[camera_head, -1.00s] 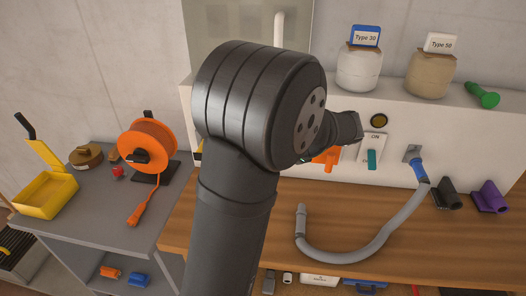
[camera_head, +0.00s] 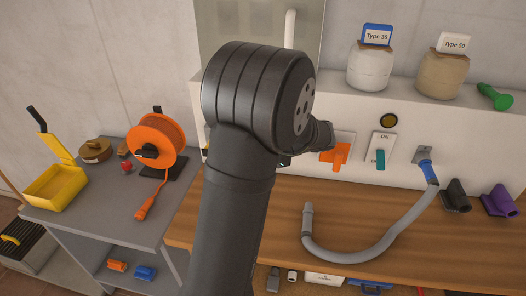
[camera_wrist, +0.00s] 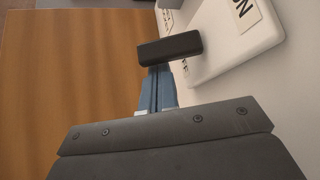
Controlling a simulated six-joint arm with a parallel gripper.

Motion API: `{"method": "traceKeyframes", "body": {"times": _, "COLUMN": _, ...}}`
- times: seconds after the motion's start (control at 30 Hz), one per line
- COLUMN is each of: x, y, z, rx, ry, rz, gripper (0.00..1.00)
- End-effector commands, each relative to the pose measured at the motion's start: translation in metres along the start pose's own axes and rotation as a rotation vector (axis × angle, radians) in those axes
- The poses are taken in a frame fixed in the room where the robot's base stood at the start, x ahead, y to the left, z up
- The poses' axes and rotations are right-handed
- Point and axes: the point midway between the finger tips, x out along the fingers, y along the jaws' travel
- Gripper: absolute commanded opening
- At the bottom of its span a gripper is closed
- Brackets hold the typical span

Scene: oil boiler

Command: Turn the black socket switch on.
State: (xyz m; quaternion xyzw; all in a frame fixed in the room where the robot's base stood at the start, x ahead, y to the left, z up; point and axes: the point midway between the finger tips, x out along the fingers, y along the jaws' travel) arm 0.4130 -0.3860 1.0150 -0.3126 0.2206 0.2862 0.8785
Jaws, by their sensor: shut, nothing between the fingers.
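The black socket switch handle (camera_wrist: 170,48) shows in the wrist view, sticking out from a white plate (camera_wrist: 228,45) at the end away from the ON label (camera_wrist: 243,12). My gripper (camera_wrist: 158,72) is shut and empty. Its blue-grey fingertips are right at the handle, partly behind it in this view. I cannot tell whether they touch it. In the head view my arm hides the black switch and the gripper.
An orange switch (camera_head: 338,154) and a teal-handled switch (camera_head: 381,158) sit on the white wall panel, right of my arm. A grey hose (camera_head: 356,258) lies on the wooden bench (camera_head: 281,205). An orange cable reel (camera_head: 155,143) stands on the grey table at left.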

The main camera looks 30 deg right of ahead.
Motion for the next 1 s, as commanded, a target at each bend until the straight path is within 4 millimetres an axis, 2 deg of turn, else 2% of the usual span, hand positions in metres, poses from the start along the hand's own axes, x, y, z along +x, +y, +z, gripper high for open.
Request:
{"method": "traceKeyframes", "body": {"times": 0.47, "x": -0.003, "y": 0.000, "z": 0.004, "rx": 0.073, "ry": -0.001, "rz": 0.060, "gripper": 0.00}}
{"method": "traceKeyframes", "body": {"times": 0.77, "x": -0.009, "y": -0.001, "z": 0.011, "rx": 0.210, "ry": -0.001, "rz": 0.171, "gripper": 0.00}}
{"method": "traceKeyframes", "body": {"times": 1.0, "x": -0.015, "y": -0.004, "z": 0.019, "rx": 0.206, "ry": 0.000, "rz": 0.165, "gripper": 0.00}}
